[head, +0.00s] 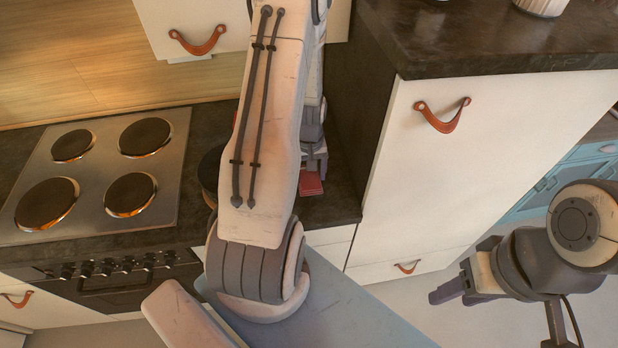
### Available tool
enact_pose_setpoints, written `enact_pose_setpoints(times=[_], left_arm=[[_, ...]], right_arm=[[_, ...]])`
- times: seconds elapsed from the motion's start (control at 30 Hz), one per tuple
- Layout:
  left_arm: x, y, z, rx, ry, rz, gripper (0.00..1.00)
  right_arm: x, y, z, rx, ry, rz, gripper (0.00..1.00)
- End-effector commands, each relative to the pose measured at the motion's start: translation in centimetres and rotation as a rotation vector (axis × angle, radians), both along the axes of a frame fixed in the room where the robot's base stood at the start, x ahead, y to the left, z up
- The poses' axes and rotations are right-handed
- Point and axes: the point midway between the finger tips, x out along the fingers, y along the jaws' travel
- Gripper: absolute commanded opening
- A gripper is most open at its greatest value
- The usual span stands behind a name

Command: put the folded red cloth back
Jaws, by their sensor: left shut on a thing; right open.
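The folded red cloth (311,185) shows as a small red patch at the dark counter beside the tall cabinet, right of the stove. My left gripper (314,164) is directly at it and shut on it. My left arm hides part of the cloth, and I cannot tell whether it touches the counter. My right gripper (452,292) is open and empty at the lower right, over the floor and away from the counter.
A stove with several round hotplates (130,194) is on the left. A tall white cabinet (450,150) with leather pulls and a dark top (480,45) stands close right of the cloth. A white cupboard (180,20) hangs above. A dark round object (209,172) is partly behind my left arm.

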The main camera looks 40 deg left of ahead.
Motion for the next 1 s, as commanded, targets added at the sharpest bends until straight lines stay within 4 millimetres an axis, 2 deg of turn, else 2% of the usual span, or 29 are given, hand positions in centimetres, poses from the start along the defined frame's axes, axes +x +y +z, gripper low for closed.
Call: enact_pose_setpoints(times=[0.1,0.2,0.6,0.63,0.67,0.7,1.0], left_arm=[[-0.1,0.0,-1.7,-0.002,0.005,0.001,0.28],[-0.1,0.1,-2.5,-0.001,0.002,0.002,0.28],[-0.1,0.1,-3.2,0.0,0.0,0.002,0.28],[-0.1,0.1,-3.2,0.0,0.0,0.002,0.84],[-0.1,0.1,-3.1,0.0,0.0,0.002,0.95],[-0.1,0.1,-3.1,0.0,0.0,0.002,1.0],[-0.1,0.1,-2.5,0.0,0.0,0.002,1.0]], right_arm=[[0.0,0.0,0.6,0.0,0.0,0.001,0.5],[0.0,0.0,0.7,0.0,0.0,0.001,0.5],[0.0,0.0,0.3,0.0,0.0,0.001,0.5],[0.0,0.0,0.3,0.0,0.0,0.001,0.5],[0.0,0.0,0.4,0.0,0.0,0.001,0.5],[0.0,0.0,0.4,0.0,0.0,0.001,0.5],[0.0,0.0,0.8,0.0,0.0,0.001,0.5]])
